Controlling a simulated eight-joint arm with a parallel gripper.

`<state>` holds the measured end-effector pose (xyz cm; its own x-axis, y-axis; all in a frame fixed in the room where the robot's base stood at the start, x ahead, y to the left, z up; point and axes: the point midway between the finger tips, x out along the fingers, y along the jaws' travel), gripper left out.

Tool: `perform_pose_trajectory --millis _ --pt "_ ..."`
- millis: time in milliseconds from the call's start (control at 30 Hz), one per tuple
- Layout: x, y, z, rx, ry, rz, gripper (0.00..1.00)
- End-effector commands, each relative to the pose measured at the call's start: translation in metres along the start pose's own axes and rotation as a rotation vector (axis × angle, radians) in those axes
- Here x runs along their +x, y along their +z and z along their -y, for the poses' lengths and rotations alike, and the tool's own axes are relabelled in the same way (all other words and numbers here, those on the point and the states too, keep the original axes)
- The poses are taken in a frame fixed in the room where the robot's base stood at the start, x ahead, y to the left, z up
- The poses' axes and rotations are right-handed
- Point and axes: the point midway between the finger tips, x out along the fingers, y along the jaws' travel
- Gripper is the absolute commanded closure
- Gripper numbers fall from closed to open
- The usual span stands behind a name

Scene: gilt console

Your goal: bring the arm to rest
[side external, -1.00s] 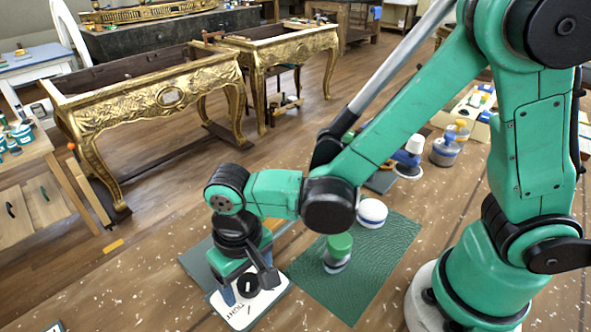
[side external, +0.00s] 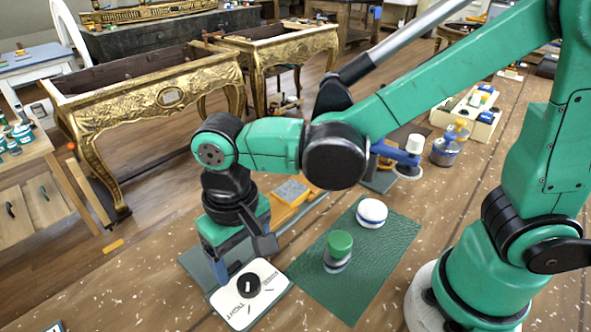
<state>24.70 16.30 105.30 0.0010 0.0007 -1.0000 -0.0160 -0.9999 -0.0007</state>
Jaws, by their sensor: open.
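My green and black arm reaches in from the right. My gripper (side external: 238,262) points down just behind a white plate with lettering (side external: 240,310). A black round knob (side external: 248,285) with a white mark sits on that plate, in plain view and clear of the fingers. The gripper is open, with nothing seen between its fingers. The fingertips are partly hidden, and their height over the bench cannot be told.
A green mat (side external: 330,290) on the bench holds a green-lidded jar (side external: 339,246) and a white-lidded jar (side external: 372,212). A blue tool with a white top (side external: 408,155) and a blue-and-clear jar (side external: 446,150) stand behind. Gilt tables (side external: 150,100) stand beyond.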

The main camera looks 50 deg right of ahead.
Motion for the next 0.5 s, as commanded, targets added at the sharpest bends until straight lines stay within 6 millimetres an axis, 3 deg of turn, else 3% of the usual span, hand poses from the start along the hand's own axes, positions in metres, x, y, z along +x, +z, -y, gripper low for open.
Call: perform_pose_trajectory --millis 267,367,500 --pt "-0.002 -0.001 -0.003 0.001 -0.005 -0.008 0.25" --pt "-0.009 -0.006 -0.016 0.004 -0.027 -0.045 0.25" --pt "-0.029 -0.015 -0.053 0.008 -0.075 -0.170 0.25"
